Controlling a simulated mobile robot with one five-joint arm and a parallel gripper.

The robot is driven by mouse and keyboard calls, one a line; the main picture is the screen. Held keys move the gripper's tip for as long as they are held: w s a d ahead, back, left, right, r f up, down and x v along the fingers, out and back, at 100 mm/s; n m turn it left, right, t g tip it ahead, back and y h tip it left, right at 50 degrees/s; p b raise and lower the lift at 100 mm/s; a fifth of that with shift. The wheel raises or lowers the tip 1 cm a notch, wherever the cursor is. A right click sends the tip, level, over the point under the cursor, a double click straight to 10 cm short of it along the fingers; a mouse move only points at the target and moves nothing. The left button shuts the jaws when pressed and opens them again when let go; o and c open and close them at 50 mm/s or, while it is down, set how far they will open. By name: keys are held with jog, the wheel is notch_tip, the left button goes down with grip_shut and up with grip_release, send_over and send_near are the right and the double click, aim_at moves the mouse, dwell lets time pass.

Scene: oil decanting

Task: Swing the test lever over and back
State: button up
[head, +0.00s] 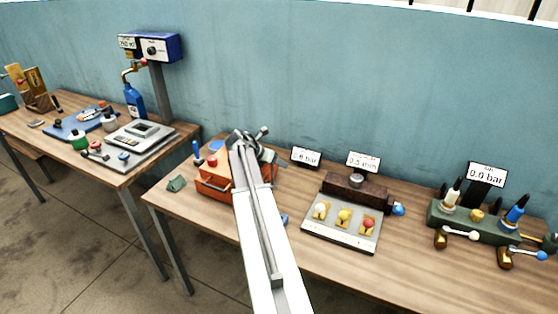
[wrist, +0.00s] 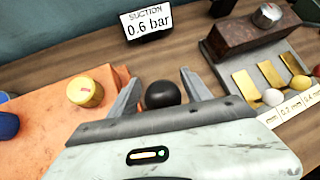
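In the wrist view a black ball (wrist: 162,94), which looks like a lever knob, sits between the two fingers of my gripper (wrist: 160,88). The fingers are apart, with a small gap on each side of the ball. The stem below the ball is hidden by my gripper's body, so I cannot tell for sure that this is the test lever. In the head view my gripper (head: 250,136) is over the back of the orange-red box (head: 213,186), and my arm hides part of that box.
A "suction 0.6 bar" sign (wrist: 148,22) stands behind the fingers. A yellow cap (wrist: 85,92) is at left on orange. A grey panel (head: 341,232) with coloured knobs lies to the right; a green manifold (head: 480,222) with levers stands farther right.

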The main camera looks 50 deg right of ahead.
jog(key=s+p+v, duration=0.1)
jog(key=p+v, duration=0.4)
jog(key=v, duration=0.2)
jog(key=shift+w+a+r, duration=0.25)
jog(key=shift+w+a, duration=0.1)
jog(key=shift+w, duration=0.1)
jog(key=shift+p, duration=0.3)
